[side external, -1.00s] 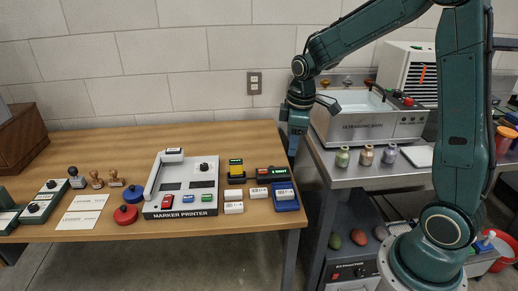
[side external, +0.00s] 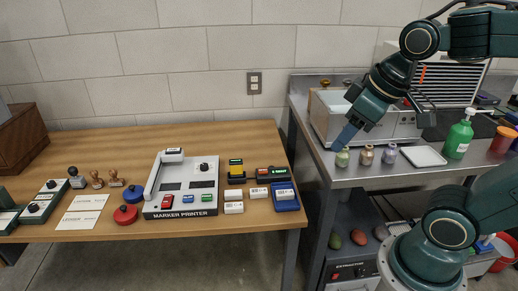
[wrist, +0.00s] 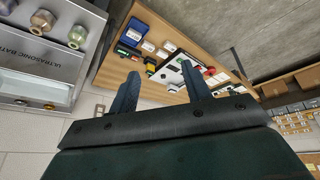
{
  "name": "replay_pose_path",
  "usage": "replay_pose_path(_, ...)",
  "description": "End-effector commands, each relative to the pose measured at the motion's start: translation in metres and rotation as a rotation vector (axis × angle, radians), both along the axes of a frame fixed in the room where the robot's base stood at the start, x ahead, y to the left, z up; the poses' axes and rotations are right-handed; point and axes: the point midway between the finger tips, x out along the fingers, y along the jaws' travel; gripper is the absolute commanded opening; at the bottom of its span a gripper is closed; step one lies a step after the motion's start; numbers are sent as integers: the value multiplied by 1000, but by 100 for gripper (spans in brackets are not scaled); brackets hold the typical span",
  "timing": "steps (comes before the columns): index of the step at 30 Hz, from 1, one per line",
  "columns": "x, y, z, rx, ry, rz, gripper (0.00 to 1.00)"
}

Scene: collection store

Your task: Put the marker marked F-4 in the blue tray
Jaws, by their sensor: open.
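The blue tray (side external: 288,208) sits at the right front of the wooden table, with white marker blocks in it. My gripper (side external: 344,142) is over the steel bench, right of the table, close by the green vase. In the wrist view my gripper (wrist: 160,72) is open and empty; the blue tray (wrist: 133,32) shows beyond it.
Small vases (side external: 366,155) stand along the steel bench before the ultrasonic bath (side external: 330,112). A green bottle (side external: 459,138) and white tray (side external: 423,156) are farther right. Stamps (side external: 96,179), ink pads and cards occupy the table's left. The table's back strip is clear.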

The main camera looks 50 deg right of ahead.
Motion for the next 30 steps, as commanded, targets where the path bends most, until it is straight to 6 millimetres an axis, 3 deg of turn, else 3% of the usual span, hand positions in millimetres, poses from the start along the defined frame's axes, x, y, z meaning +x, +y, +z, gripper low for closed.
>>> replay_pose_path(3,-18,5,2,27,-35,-39,48)
replay_pose_path(9,-35,8,1,57,-62,-81,48)
replay_pose_path(30,-37,9,0,62,-65,-88,48)
